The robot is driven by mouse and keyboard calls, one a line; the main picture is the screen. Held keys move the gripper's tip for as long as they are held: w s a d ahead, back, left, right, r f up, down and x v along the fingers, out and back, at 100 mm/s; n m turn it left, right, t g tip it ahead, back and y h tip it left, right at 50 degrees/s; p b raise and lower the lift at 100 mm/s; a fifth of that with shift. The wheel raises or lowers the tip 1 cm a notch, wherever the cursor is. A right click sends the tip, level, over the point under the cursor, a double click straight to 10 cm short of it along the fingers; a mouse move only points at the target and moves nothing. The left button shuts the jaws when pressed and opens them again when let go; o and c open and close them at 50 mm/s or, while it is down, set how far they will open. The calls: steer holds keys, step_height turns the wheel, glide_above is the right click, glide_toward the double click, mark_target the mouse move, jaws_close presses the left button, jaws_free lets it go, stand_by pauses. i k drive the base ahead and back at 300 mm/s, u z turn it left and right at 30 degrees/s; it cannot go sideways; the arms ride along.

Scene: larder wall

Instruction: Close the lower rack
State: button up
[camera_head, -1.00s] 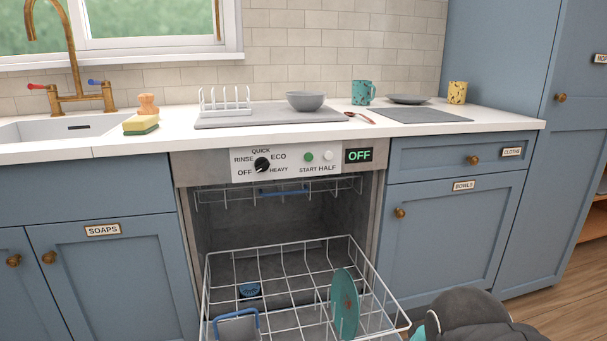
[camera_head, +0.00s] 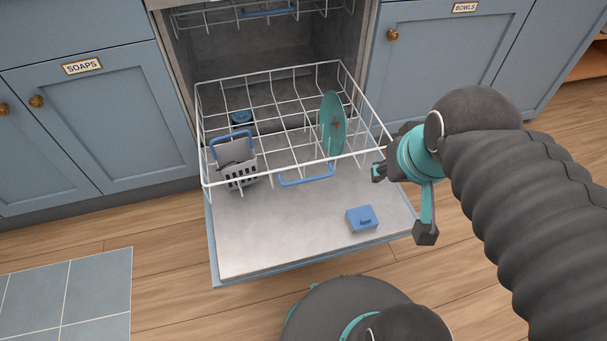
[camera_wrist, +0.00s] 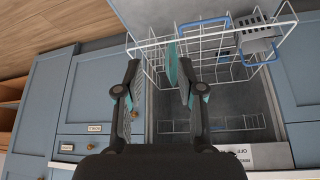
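The lower rack (camera_head: 222,82) is a white wire basket, pulled out over the lowered dishwasher door (camera_head: 285,232). A blue handle (camera_head: 306,177) is on its front edge. The rack holds a teal plate (camera_head: 332,124) standing on edge at the right and a grey cutlery basket (camera_head: 240,178) at the front left. My gripper (camera_head: 400,204) is open and empty, just right of the rack's front right corner. In the wrist view its two fingers (camera_wrist: 158,78) stand apart, with the rack (camera_wrist: 150,42) and plate (camera_wrist: 172,62) beyond them. I cannot tell whether a finger touches the rack.
A blue detergent compartment (camera_head: 362,219) is on the inner face of the door. The upper rack (camera_head: 215,16) is inside the dishwasher. Blue cupboards stand on both sides, one labelled SOAPS (camera_head: 82,67). A tiled mat (camera_head: 65,300) lies on the wooden floor at the left.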

mark_target(332, 169)
steer(key=z, duration=1.7)
steer(key=k, duration=1.3)
steer(key=u, duration=1.5)
steer(key=i, duration=0.5)
steer(key=u, duration=0.05)
